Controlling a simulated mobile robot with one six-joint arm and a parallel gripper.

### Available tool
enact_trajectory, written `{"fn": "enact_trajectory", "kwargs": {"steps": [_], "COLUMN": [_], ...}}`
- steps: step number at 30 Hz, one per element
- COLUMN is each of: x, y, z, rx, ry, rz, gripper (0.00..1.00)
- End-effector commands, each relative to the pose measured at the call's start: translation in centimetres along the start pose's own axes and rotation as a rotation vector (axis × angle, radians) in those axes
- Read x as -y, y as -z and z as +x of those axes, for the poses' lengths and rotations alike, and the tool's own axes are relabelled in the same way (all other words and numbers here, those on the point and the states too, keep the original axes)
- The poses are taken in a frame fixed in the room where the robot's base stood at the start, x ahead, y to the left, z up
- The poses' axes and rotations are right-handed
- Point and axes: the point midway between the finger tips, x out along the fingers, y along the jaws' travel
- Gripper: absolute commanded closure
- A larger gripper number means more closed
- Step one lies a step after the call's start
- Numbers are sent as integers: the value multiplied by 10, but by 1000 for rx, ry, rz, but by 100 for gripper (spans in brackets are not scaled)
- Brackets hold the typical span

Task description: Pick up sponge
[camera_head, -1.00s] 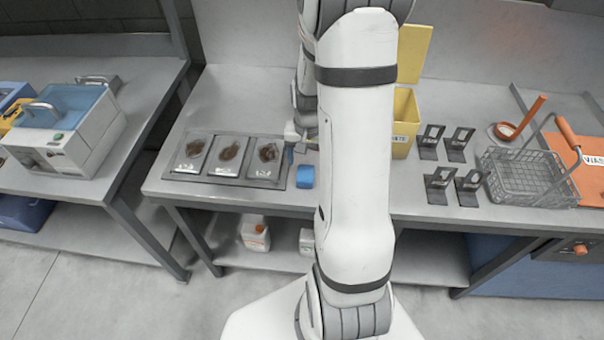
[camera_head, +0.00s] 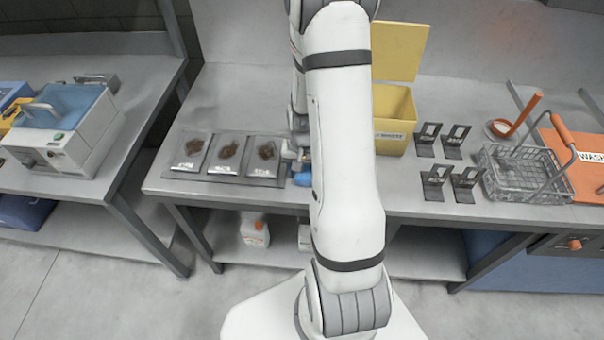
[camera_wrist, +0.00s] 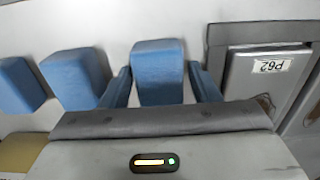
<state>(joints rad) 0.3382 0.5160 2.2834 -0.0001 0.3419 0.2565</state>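A blue sponge (camera_head: 301,179) lies on the bench just right of the dark sample tray, partly hidden by my arm. In the wrist view a blue sponge (camera_wrist: 158,66) stands between the two blue fingers of my gripper (camera_wrist: 163,84). The fingers are apart, with a narrow gap to the sponge on each side, so my gripper is open around it. Two more blue blocks like it, one nearer (camera_wrist: 75,76) and one farther left (camera_wrist: 19,84), sit left of the fingers. In the head view my gripper (camera_head: 297,156) is low over the bench at the sponge, mostly hidden.
The dark tray (camera_head: 228,178) with three sample plates lies close on the left. A yellow open bin (camera_head: 394,135) stands right of my arm. Black stands (camera_head: 436,184), a wire basket (camera_head: 530,178) and an orange board (camera_head: 580,165) are farther right. The bench's front edge is near.

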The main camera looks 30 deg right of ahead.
Motion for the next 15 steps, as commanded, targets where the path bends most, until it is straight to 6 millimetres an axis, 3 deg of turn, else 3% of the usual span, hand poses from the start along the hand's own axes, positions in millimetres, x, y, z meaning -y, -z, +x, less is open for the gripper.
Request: {"fn": "enact_trajectory", "kwargs": {"steps": [12, 15], "x": [0, 0], "y": [0, 0], "z": [0, 0], "rx": [0, 0], "ry": [0, 0], "rz": [-1, -1], "gripper": [78, 79]}}
